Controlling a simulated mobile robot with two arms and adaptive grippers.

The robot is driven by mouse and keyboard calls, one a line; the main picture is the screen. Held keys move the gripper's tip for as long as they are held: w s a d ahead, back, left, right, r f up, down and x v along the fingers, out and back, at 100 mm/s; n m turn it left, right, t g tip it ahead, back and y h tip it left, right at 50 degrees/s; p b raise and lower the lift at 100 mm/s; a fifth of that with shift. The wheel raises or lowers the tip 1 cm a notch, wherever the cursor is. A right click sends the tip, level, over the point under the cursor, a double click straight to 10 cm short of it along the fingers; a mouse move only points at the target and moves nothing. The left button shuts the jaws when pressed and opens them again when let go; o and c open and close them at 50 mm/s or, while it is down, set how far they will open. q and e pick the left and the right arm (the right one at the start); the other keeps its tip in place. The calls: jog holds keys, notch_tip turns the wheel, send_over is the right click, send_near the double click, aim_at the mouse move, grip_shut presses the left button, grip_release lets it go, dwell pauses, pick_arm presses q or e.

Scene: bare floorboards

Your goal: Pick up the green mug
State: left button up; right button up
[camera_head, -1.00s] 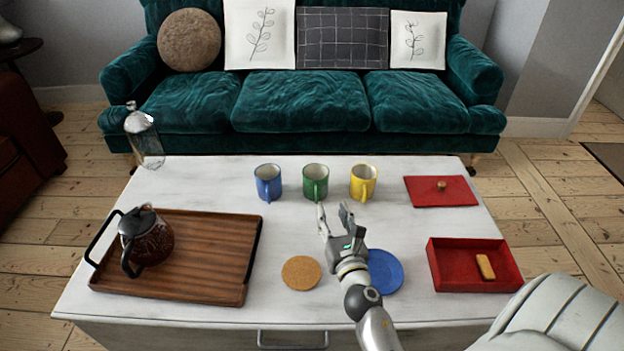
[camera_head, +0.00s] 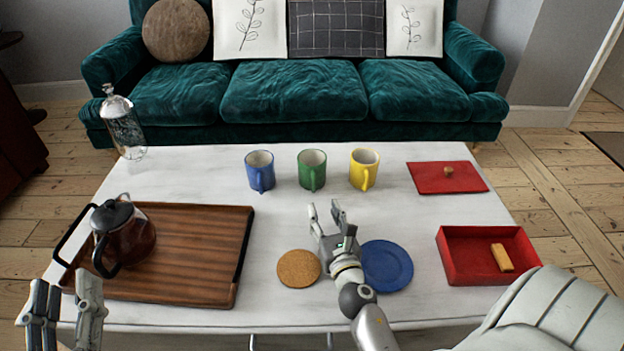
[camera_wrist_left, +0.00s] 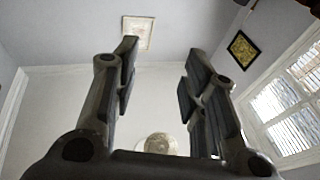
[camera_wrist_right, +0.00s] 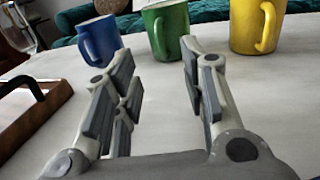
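The green mug (camera_head: 312,172) stands upright on the white table between the blue mug (camera_head: 260,172) and the yellow mug (camera_head: 363,170). Its handle faces me. My right gripper (camera_head: 326,214) is open and empty, low over the table on the near side of the green mug and apart from it. In the right wrist view the green mug (camera_wrist_right: 166,32) is beyond the open fingers (camera_wrist_right: 150,62), slightly cut off at the top. My left gripper (camera_head: 66,292) is at the lower left of the head view, near the table's front edge. The left wrist view shows its fingers (camera_wrist_left: 157,78) apart and empty.
A wooden tray (camera_head: 190,255) holds a dark teapot (camera_head: 125,236) at left. A cork coaster (camera_head: 298,268) and a blue plate (camera_head: 386,265) flank my right gripper. A red box (camera_head: 470,270) and red lid (camera_head: 432,178) lie right. A glass bottle (camera_head: 124,128) stands back left.

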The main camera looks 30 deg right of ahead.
aim_at(314, 192)
jog(key=shift+w, duration=0.3)
jog(key=p+x, duration=0.1)
jog(key=x, duration=0.4)
jog(key=shift+w+d, duration=0.15)
jog(key=shift+w, duration=0.05)
jog(key=x, duration=0.4)
jog(key=shift+d, duration=0.1)
jog(key=shift+w+d, duration=0.1)
jog(key=shift+w, duration=0.25)
pick_arm(q)
jog(key=f, duration=0.1)
jog(key=f+g, duration=0.2)
jog(key=shift+w+a+f, duration=0.2)
jog(key=shift+a, duration=0.05)
pick_arm(e)
grip_shut()
